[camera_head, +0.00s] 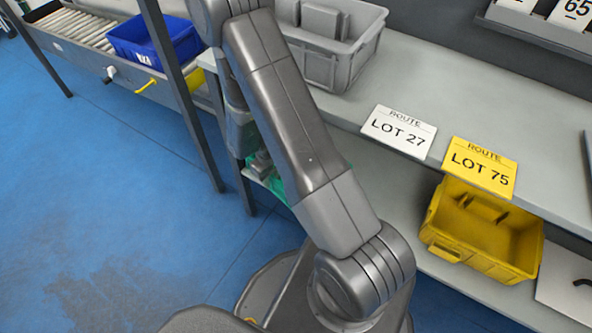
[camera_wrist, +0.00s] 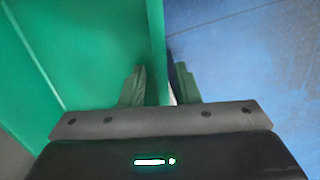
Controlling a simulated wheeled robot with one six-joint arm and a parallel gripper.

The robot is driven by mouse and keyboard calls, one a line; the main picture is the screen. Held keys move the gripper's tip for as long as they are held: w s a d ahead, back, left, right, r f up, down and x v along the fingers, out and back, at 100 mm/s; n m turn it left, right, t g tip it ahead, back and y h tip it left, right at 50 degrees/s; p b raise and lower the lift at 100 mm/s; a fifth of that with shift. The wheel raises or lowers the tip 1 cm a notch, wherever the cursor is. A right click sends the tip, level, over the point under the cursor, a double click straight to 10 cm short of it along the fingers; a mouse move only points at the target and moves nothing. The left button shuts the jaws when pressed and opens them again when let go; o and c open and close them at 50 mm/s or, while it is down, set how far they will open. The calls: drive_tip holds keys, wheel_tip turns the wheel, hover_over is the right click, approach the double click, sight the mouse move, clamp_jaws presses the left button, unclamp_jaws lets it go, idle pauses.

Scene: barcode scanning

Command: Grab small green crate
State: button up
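The green crate fills the left of the wrist view, with its wall (camera_wrist: 156,45) running up the middle. My gripper (camera_wrist: 160,88) has one finger on each side of this wall, the left one over the crate's inside and the right one over the blue floor. The fingers are apart, and a gap shows between the wall and the right finger. In the head view only a small part of the green crate (camera_head: 277,186) shows on the lower shelf behind my arm. My gripper is hidden there.
A grey crate (camera_head: 319,66) stands on the upper shelf (camera_head: 455,104) and a yellow crate (camera_head: 470,256) on the lower shelf. A blue crate (camera_head: 140,45) is on the roller conveyor at the upper left. A dark shelf post (camera_head: 181,92) stands left of my arm. Blue floor (camera_head: 90,190) is clear at left.

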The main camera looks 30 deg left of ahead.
wheel_tip(320, 180, down, 3)
drive_tip(key=shift+r, duration=0.1)
drive_tip(key=shift+c, duration=0.2)
clamp_jaws()
